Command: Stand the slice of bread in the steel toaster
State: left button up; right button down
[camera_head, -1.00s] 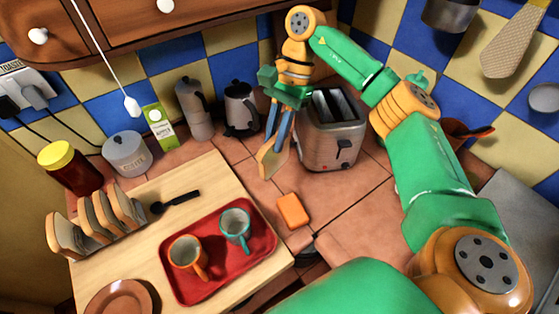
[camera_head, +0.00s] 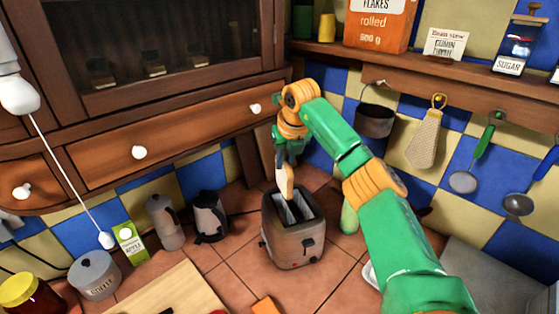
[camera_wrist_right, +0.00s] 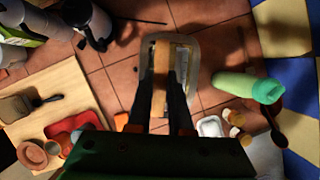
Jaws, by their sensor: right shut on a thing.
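The slice of bread (camera_head: 287,183) is seen nearly edge-on, upright, at the back end of the steel toaster (camera_head: 292,251). My right gripper (camera_head: 284,163) is shut on its upper part. In the right wrist view the bread (camera_wrist_right: 161,72) is a tan strip between the two dark fingers, over the toaster (camera_wrist_right: 191,62) and roughly in line with its long side. The toaster's two slots face up. I cannot tell whether the bread's lower edge is inside a slot or just above it. My left gripper is not in view.
A dark kettle (camera_head: 209,216) and a moka pot (camera_head: 164,222) stand left of the toaster. A green bottle (camera_head: 349,217) stands close on its right. The wooden drawer cabinet (camera_head: 180,142) overhangs at the back left. Tiles in front of the toaster are mostly clear.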

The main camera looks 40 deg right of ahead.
aim_at(284, 194)
notch_tip(284, 194, down, 5)
jog(key=shift+r, duration=0.1)
notch_tip(284, 194, down, 5)
jog(key=b, duration=0.4)
jog(key=shift+f+b, duration=0.4)
jog(key=shift+f, duration=0.3)
jog(key=c, duration=0.7)
grip_release()
jog(key=shift+c, duration=0.2)
